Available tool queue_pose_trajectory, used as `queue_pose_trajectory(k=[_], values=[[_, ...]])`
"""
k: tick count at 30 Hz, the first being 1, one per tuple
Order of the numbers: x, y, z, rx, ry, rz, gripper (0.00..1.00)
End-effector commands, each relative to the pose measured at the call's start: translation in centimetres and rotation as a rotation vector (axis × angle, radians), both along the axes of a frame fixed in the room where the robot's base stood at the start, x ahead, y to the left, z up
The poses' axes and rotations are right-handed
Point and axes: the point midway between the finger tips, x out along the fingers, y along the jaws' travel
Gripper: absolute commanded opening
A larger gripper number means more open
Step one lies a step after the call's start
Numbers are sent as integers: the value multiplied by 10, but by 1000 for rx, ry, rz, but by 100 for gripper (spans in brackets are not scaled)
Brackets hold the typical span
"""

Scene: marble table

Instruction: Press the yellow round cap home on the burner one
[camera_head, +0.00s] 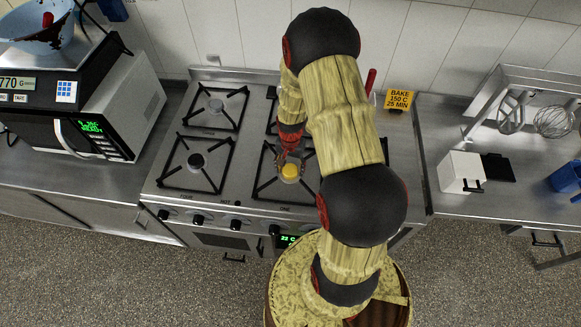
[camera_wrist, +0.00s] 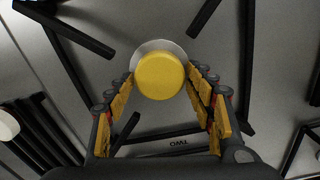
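The yellow round cap (camera_head: 290,171) is at the centre of the front right burner, marked ONE on the cooktop. In the wrist view the cap (camera_wrist: 160,76) overlaps a silver disc (camera_wrist: 158,45) that shows past its far edge. I cannot tell how deeply it is seated. My gripper (camera_wrist: 161,82) points down with its yellow-padded fingers on either side of the cap, and narrow gaps show between pads and cap. In the head view my gripper (camera_head: 291,157) is just behind and above the cap, partly hidden by my arm.
Dark pan supports (camera_head: 259,181) surround the burner. Other burners (camera_head: 196,160) are to the left and behind. A scale and microwave (camera_head: 98,128) stand at left. A yellow BAKE sign (camera_head: 399,100) and a white box (camera_head: 460,172) are at right.

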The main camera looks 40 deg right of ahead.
Motion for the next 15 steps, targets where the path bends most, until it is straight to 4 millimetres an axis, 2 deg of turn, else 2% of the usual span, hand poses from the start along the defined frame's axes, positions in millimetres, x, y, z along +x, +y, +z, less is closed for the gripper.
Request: queue_pose_trajectory(k=[6, 15], values=[[0, 0, 0, 0, 0, 0, 67], [0, 0, 2, 0, 0, 0, 67]])
